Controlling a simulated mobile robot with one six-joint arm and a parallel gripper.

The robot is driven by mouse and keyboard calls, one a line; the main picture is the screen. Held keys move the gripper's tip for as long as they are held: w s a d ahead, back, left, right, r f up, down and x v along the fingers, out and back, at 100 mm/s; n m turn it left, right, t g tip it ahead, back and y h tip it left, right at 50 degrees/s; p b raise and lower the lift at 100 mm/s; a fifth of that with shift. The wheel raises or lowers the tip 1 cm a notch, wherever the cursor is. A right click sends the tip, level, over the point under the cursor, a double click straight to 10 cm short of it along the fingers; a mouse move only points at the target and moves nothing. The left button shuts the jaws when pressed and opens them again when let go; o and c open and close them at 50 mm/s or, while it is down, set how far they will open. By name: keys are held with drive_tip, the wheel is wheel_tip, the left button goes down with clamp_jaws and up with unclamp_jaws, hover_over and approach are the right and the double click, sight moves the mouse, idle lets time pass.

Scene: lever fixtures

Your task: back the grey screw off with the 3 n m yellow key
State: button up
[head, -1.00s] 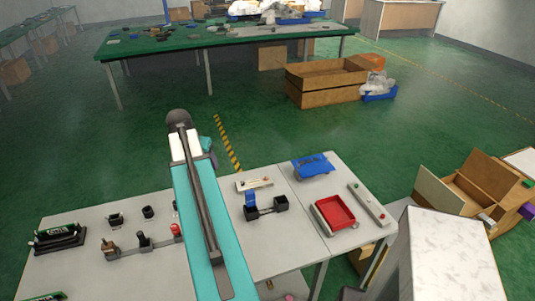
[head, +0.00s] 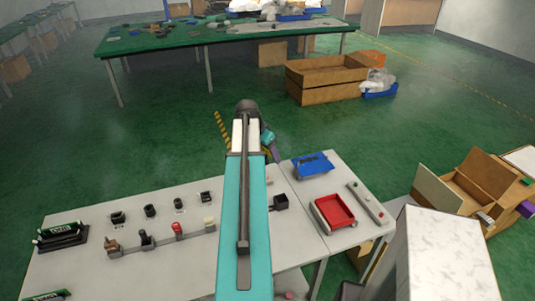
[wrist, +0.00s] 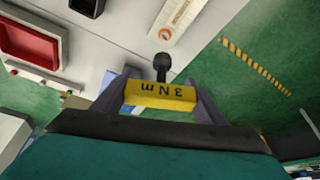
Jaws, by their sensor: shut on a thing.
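In the wrist view my gripper (wrist: 162,88) is shut on the yellow key (wrist: 160,97), with a finger on each side of it. The key's yellow body carries the upside-down lettering "3 N m". A dark shaft with a rounded end (wrist: 162,64) sticks out beyond the body, toward a pale plate fixture (wrist: 178,22) near the table edge. Whether it touches anything is unclear. I cannot make out the grey screw in either view.
A red tray (head: 334,211), a blue tray (head: 312,167) and a pale bar with small buttons (head: 368,203) are on the right of the table. A row of levers (head: 178,231) and a dark rack (head: 60,234) stand on the left. Green floor lies beyond the table.

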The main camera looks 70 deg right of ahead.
drive_tip(key=shift+a, duration=0.1)
drive_tip(key=shift+f, duration=0.15)
drive_tip(key=shift+f+b, duration=1.65)
drive_tip(key=shift+f, duration=0.9)
drive_tip(key=o, duration=0.6)
drive_tip(key=c, duration=0.6)
drive_tip(key=shift+w, duration=0.1)
drive_tip(key=shift+f+b, duration=0.8)
drive_tip(key=shift+f, duration=0.45)
